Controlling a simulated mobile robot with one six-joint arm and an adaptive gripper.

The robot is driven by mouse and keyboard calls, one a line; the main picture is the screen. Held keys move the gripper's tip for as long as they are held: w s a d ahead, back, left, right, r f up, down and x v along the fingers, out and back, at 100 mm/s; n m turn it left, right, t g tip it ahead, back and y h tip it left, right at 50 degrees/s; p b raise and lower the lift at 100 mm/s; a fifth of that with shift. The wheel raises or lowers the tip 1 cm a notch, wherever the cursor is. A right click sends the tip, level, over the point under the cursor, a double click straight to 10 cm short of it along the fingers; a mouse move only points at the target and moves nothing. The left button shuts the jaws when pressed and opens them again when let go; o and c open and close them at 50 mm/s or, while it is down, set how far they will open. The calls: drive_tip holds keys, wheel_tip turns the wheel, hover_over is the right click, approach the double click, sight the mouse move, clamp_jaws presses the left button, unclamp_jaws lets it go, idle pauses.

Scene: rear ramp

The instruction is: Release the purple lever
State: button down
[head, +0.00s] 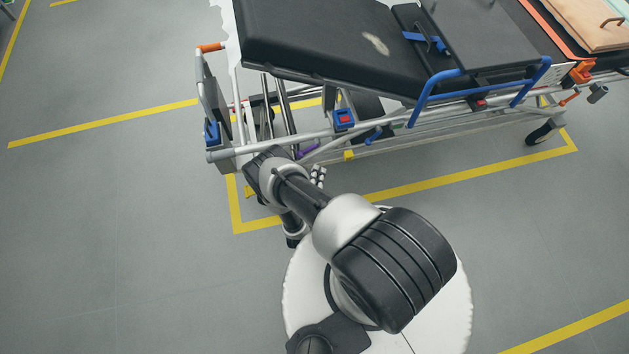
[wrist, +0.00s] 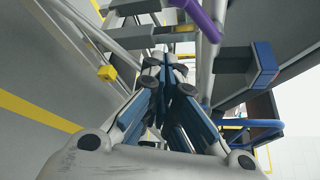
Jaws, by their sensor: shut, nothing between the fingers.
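The purple lever (head: 308,151) shows as a short purple piece low on the side frame of the stretcher, just beyond my arm in the head view. In the wrist view the purple lever (wrist: 203,18) is a thick purple bar at the top, slanting down to the right. My gripper (wrist: 168,64) points into the stretcher's frame with its fingers together and nothing between them. The fingertips are below and left of the lever in that view, with a visible gap. In the head view my arm hides most of my gripper.
The stretcher (head: 330,40) has a black mattress and metal rails. A yellow block (wrist: 106,73) sits on a tube left of my gripper. The floor on the left is clear.

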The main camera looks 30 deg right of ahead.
sight(309, 150)
drive_tip(key=w, duration=0.4)
drive_tip(key=shift+w+a+r, duration=0.3)
drive_tip(key=shift+w+r, duration=0.05)
drive_tip(key=shift+a+r, duration=0.1)
idle(0.3)
